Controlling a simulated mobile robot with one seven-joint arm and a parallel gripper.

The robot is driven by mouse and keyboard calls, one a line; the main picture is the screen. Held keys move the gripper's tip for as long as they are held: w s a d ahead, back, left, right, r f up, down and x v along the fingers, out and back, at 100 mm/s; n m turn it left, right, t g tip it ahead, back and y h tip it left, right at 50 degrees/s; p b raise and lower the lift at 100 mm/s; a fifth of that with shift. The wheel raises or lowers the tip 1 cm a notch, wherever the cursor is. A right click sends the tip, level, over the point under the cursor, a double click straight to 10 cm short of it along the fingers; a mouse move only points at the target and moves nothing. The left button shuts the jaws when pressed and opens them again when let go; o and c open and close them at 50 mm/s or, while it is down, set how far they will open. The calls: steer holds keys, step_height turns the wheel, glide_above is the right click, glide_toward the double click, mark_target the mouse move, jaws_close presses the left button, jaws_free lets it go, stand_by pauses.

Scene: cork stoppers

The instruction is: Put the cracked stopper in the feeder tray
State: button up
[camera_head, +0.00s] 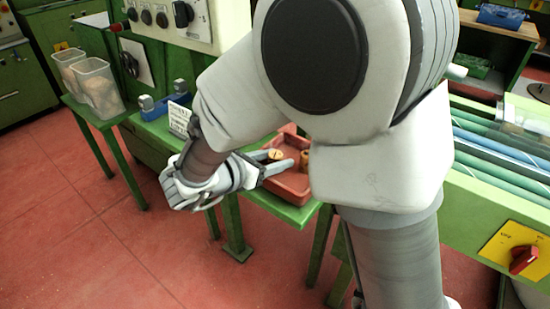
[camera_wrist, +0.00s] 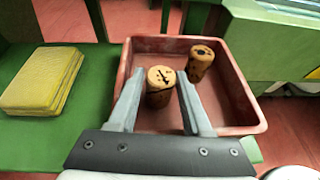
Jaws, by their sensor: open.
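The cracked stopper (camera_wrist: 160,78), a tan cork with a jagged dark line across its top, stands upright inside the red-brown feeder tray (camera_wrist: 250,108). My gripper (camera_wrist: 159,85) is open, with one finger on each side of this stopper; a small gap seems to show at the fingers. A second stopper (camera_wrist: 201,62) with a dark spot on top stands in the tray's far right part. In the head view the tray (camera_head: 292,190) is partly hidden by my arm. The cracked stopper (camera_head: 274,155) shows at my gripper (camera_head: 279,161), and the second stopper (camera_head: 304,158) shows beside it.
In the head view, clear bins (camera_head: 97,88) stand on the bench at the left, near a blue fixture (camera_head: 160,105) and a small sign (camera_head: 180,121). The tray walls surround both stoppers.

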steer(key=p+v, duration=0.2)
steer(key=v, duration=1)
steer(key=shift+r, duration=0.15)
